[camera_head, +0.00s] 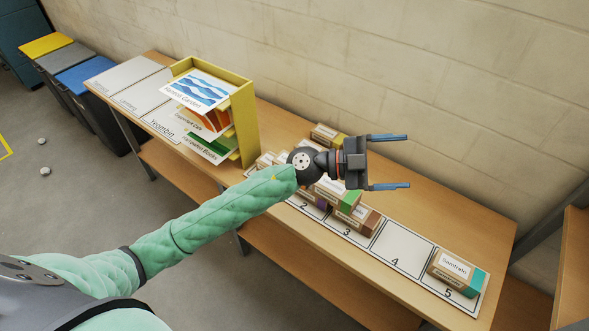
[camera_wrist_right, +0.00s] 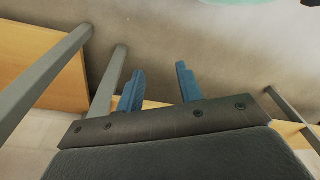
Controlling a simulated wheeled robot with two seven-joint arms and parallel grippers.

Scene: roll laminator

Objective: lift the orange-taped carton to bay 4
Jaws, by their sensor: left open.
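My left gripper (camera_head: 408,161) is open and empty, above the back of the table, with its fingers pointing right. Bay 4 (camera_head: 402,246) is a bare white rectangle on the numbered strip. A brown-taped carton (camera_head: 352,219) sits at bay 3. A yellow-taped carton (camera_head: 325,134) stands farther back. My right gripper (camera_wrist_right: 160,68) shows only in the wrist view, open and empty.
A teal-taped carton (camera_head: 457,271) stands in bay 5. A yellow rack (camera_head: 246,125) with printed sheets stands left of the cartons. White labelled panels (camera_head: 125,75) lie at the table's far left. The wall (camera_head: 440,70) runs close behind the table.

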